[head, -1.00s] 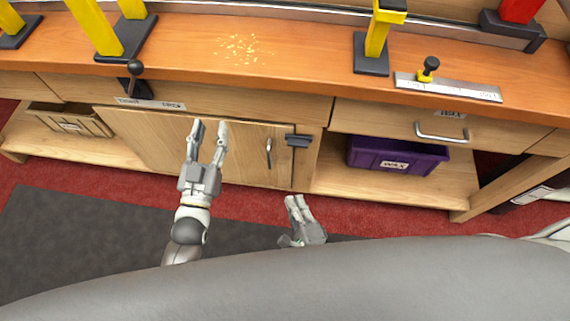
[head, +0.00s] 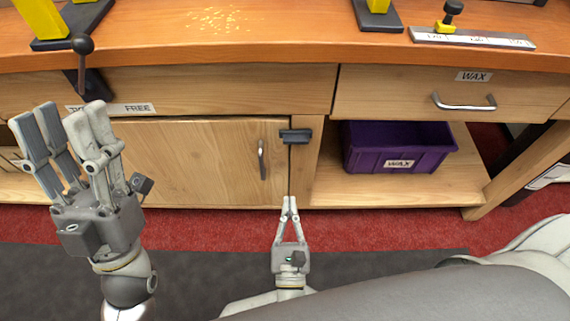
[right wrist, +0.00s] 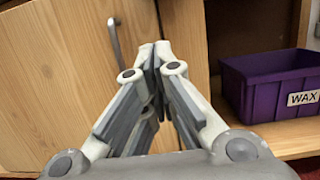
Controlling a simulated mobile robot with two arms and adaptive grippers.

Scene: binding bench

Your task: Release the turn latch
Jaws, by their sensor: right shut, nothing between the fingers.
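The turn latch (head: 295,136) is a small dark bar lying horizontally across the seam between the cabinet door (head: 190,160) and the post on its right. The door is closed and has a vertical metal handle (head: 262,160). My right gripper (head: 290,200) is shut and empty, below the latch and apart from it, pointing toward the cabinet. In the right wrist view its fingertips (right wrist: 155,48) meet in front of the door edge; the latch does not show there. My left gripper (head: 68,112) is open and empty, raised at the left in front of the cabinet.
A purple WAX bin (head: 395,150) stands on the open shelf right of the latch. A WAX drawer (head: 450,95) is closed above it. Red carpet lies before the cabinet.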

